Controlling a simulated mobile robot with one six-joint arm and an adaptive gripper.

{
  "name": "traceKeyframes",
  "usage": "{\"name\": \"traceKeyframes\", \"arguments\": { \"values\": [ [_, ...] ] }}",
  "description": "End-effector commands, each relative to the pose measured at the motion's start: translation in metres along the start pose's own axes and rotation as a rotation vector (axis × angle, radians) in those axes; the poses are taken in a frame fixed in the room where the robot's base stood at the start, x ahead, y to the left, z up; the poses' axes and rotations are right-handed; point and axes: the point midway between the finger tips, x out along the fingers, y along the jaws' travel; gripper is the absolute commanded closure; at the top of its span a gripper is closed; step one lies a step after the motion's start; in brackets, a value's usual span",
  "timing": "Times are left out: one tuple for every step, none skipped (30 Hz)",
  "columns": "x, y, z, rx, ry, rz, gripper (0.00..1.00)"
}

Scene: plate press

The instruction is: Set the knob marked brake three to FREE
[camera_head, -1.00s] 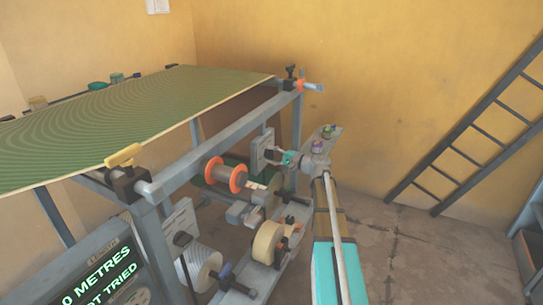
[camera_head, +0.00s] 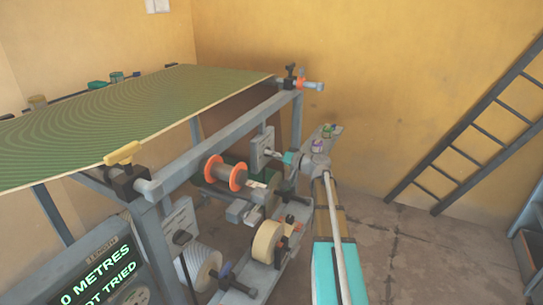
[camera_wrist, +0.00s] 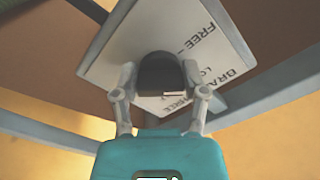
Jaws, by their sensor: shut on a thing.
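My gripper (camera_wrist: 160,80) is shut on a dark, rounded knob (camera_wrist: 161,70), with one finger on each side of it. The knob stands out from a pale plate (camera_wrist: 108,62), which also shows in the head view (camera_head: 257,143). The plate bears the word FREE with a dash, and partly covered lettering that seems to read BRAKE THREE. A word beginning LO is partly hidden by a finger. I cannot tell which mark the knob points to. In the head view my gripper (camera_head: 279,156) reaches the plate from the right.
A green-topped table (camera_head: 150,110) on a grey frame (camera_head: 225,135) stands left of my arm. An orange-flanged spool (camera_head: 226,173) and tape roll (camera_head: 266,241) sit below. A display (camera_head: 105,270) is at lower left. Open floor (camera_head: 420,265) lies right, by a ladder (camera_head: 475,125).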

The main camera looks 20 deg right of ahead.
Motion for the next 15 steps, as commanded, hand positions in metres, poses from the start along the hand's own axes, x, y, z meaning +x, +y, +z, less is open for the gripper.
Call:
{"name": "traceKeyframes", "arguments": {
  "values": [
    [0.0009,0.0003,0.0003,-0.043,-0.001,-0.001,0.91],
    [0.0008,0.0005,0.0003,-0.071,-0.001,-0.001,0.91],
    [0.0009,0.0007,0.0002,-0.109,-0.001,-0.001,0.91],
    [0.0009,0.0008,0.0002,-0.138,-0.001,-0.001,0.91],
    [0.0009,0.0010,0.0002,-0.166,-0.001,-0.001,0.91],
    [0.0008,0.0012,0.0002,-0.204,-0.001,-0.001,0.91],
    [0.0008,0.0014,0.0001,-0.232,-0.001,-0.001,0.91],
    [0.0008,0.0016,0.0000,-0.261,-0.001,-0.001,0.91],
    [0.0008,0.0017,0.0000,-0.299,-0.001,-0.001,0.91],
    [0.0008,0.0019,-0.0001,-0.327,-0.001,-0.001,0.91],
    [0.0008,0.0021,-0.0001,-0.356,-0.001,-0.001,0.91],
    [0.0008,0.0022,-0.0002,-0.393,-0.001,-0.001,0.91],
    [0.0008,0.0024,-0.0003,-0.421,-0.001,-0.001,0.91],
    [0.0008,0.0026,-0.0004,-0.448,-0.001,-0.001,0.91],
    [0.0008,0.0027,-0.0005,-0.483,-0.001,-0.001,0.91]
  ]
}}
